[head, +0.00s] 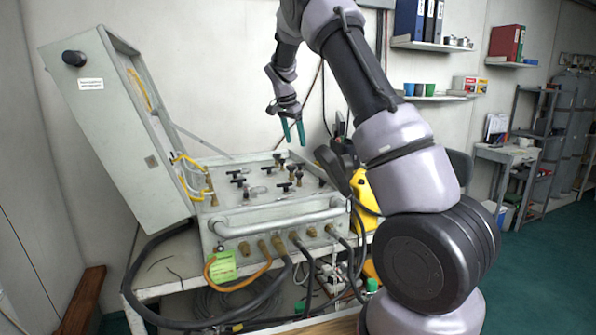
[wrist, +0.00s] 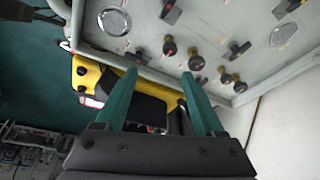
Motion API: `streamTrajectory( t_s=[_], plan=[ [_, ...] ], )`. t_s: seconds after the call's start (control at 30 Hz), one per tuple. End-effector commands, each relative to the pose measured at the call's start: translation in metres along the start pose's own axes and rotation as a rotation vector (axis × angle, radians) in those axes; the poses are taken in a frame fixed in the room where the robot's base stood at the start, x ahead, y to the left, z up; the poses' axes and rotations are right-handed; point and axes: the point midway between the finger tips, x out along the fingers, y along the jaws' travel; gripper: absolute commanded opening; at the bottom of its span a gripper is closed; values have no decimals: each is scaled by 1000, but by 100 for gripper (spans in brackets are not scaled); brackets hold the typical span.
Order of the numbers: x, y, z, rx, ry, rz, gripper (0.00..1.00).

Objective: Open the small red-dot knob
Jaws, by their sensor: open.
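The air panel (head: 262,185) is a grey open case with several black knobs and T-handles on its top face. In the wrist view, the panel face (wrist: 205,28) fills the top. A dark handle (wrist: 172,12) there seems to carry a reddish spot. Small round knobs, one at the middle (wrist: 169,46) and another to its right (wrist: 196,62), sit near the panel edge. I cannot tell surely which knob is the small red-dot one. My gripper (head: 294,141) is open and empty, above the panel's far right part. Its teal fingers (wrist: 158,75) touch no knob.
The raised lid (head: 115,125) stands at the left of the case. A yellow object (head: 362,190) is beside the panel on the right. Hoses (head: 160,240) hang at the front. A tube handle (head: 280,218) runs along the front edge. The wall is close behind.

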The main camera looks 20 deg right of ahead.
Motion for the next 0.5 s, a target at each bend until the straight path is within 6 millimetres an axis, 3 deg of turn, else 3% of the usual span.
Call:
streamTrajectory(
  t_s=[0.1, 0.2, 0.37, 0.5],
  plan=[
    [26, -21, 2, 14, 47, 40, 71],
    [36, -29, 3, 22, 68, 55, 71],
    [48, -31, 2, 26, 76, 62, 71],
    [70, -29, 0, 26, 74, 65, 71]
  ],
)
